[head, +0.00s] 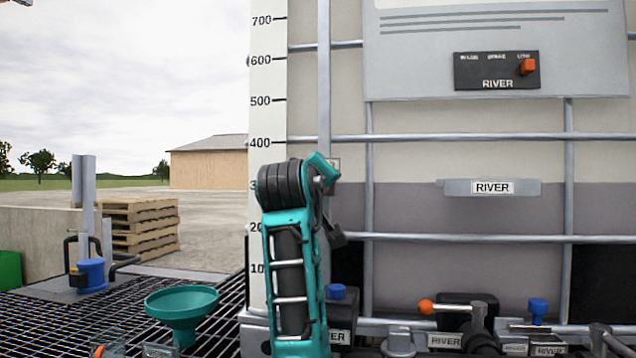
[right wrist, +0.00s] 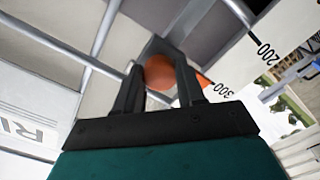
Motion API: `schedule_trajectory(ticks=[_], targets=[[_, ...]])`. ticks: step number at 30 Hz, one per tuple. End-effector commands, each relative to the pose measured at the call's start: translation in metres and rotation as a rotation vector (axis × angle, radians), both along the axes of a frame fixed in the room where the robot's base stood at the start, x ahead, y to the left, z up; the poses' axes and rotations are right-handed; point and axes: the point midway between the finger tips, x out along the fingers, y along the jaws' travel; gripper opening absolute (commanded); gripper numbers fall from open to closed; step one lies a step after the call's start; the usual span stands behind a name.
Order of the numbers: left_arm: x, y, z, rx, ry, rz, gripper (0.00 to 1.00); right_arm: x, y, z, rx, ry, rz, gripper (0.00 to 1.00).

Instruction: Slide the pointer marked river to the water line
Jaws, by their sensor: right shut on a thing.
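The tank (head: 400,210) has a darker lower part; its top edge, the water line (head: 400,183), lies near the 300 level of the white scale (head: 268,100). My right gripper (right wrist: 172,85) is shut on the orange pointer (right wrist: 158,72), whose round knob shows between the fingers. An orange part of it reaches toward the scale beside the 300 mark in the right wrist view. In the head view my teal right arm covers the pointer and the fingers. My left gripper is not seen.
Horizontal and vertical cage bars (head: 450,137) cross the tank front. A RIVER plate (head: 492,187) and a panel with an orange switch (head: 527,67) are on it. Valves with an orange knob (head: 425,307) line the bottom. A green funnel (head: 181,305) stands left over the grating.

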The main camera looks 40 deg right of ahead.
Motion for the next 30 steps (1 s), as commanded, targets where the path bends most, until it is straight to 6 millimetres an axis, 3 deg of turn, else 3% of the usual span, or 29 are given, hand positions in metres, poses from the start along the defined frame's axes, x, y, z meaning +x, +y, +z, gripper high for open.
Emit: schedule_trajectory(ticks=[3,4,11,22,30], targets=[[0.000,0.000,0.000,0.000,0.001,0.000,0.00,0.000,0.000,0.000,0.000,0.001,0.001,0.00],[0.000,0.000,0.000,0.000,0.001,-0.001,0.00,0.000,0.000,0.000,0.000,0.002,0.001,0.42],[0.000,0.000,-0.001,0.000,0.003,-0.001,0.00,0.000,0.000,0.000,0.000,0.001,0.001,0.64],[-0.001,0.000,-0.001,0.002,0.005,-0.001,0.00,-0.005,0.007,0.001,-0.001,0.001,0.001,0.64],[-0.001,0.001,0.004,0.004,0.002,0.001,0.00,-0.039,0.050,0.002,0.001,-0.002,0.005,0.64]])
